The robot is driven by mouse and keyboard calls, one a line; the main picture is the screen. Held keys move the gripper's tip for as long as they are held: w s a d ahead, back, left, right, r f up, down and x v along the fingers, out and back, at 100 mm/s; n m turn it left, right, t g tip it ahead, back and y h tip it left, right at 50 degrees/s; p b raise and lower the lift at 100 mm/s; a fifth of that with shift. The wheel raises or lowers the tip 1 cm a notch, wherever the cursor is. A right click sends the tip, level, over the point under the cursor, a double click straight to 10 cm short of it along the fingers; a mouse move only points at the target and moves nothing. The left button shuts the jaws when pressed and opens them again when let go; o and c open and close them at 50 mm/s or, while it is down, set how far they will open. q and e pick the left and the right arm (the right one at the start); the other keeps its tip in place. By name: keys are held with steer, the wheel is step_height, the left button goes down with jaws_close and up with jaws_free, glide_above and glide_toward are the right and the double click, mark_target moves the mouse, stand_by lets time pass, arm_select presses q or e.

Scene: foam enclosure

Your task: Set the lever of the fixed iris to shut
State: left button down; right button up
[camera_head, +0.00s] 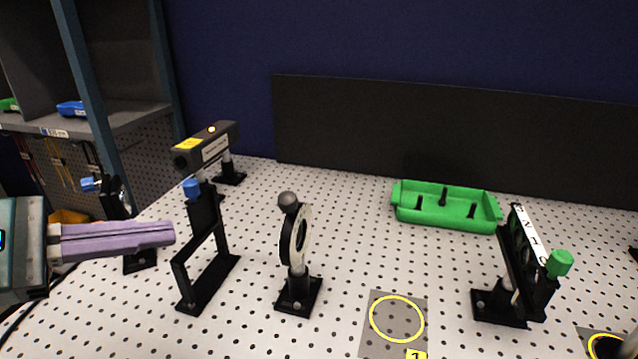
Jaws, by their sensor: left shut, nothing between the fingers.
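The fixed iris (304,240) is a white-faced ring with a dark centre, standing upright on a black post and base near the middle of the table. Its lever ends in a grey ball knob (288,199) that points up above the ring. My left gripper (172,234) comes in from the left with its purple fingers shut and nothing between them. It is well to the left of the iris and apart from it, with a black mount between them in the picture. My right gripper is not seen.
The black mount with a blue knob (192,188) stands between gripper and iris. A laser-like box (208,146) is behind it. A green tray (445,222) lies at the back right; a mount with a green knob (559,263) stands right. A yellow-ringed plate (375,345) lies in front.

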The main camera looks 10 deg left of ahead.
mark_target(289, 206)
arm_select(q)
steer(key=w+d+p, duration=0.3)
steer(key=w+d, duration=0.4)
steer(key=d, duration=0.1)
steer(key=shift+w+f+p, duration=0.25)
steer(key=shift+f+p, duration=0.15)
steer(key=shift+f, duration=0.05)
